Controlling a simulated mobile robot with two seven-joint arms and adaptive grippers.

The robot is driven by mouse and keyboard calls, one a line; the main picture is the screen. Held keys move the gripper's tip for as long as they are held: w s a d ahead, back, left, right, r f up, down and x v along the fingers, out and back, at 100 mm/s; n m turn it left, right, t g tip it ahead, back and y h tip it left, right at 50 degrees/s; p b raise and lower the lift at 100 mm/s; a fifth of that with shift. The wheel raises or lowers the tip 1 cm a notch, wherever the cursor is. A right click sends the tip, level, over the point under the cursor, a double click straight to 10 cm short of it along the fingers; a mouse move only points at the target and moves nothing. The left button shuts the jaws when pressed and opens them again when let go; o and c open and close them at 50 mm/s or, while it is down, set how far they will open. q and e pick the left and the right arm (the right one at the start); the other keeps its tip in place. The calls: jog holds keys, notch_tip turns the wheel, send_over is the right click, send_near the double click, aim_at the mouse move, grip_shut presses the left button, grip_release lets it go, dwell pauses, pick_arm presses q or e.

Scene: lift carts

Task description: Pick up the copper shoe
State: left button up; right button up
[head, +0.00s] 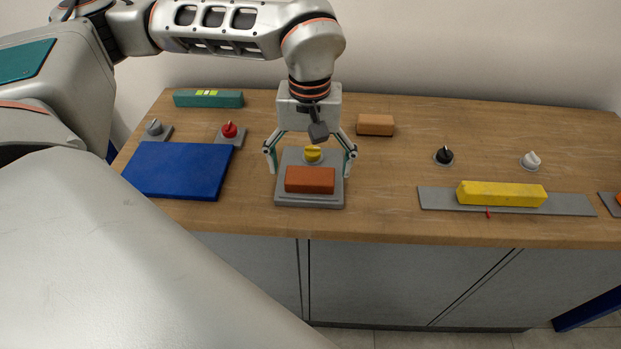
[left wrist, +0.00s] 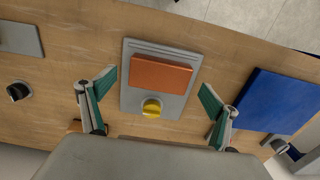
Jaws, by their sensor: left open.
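A copper-orange block (head: 310,180), which looks like the copper shoe, lies flat on a grey stepped plate (head: 310,202) near the table's front edge. A yellow knob (head: 313,154) stands on the plate just behind it. My left gripper (head: 311,168) is above the plate, pointing down and open, with its fingers spread to either side. In the left wrist view the block (left wrist: 161,76) and the yellow knob (left wrist: 152,108) lie between the open fingers (left wrist: 157,83), with clear gaps at both sides. Nothing is held. My right gripper is not in view.
A blue slab (head: 180,170) lies left of the plate, with a red knob (head: 230,130) behind it. A light-brown block (head: 376,125) sits behind right. A yellow bar (head: 500,194) rests on a grey strip at right. The table between plate and strip is clear.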

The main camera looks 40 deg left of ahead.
pick_arm(q)
notch_tip(320, 180, down, 2)
jog(key=shift+f, duration=0.2)
jog(key=c, duration=2.1)
jog(key=shift+w+r, duration=0.1)
jog(key=shift+r, duration=0.05)
jog(key=shift+c, duration=0.4)
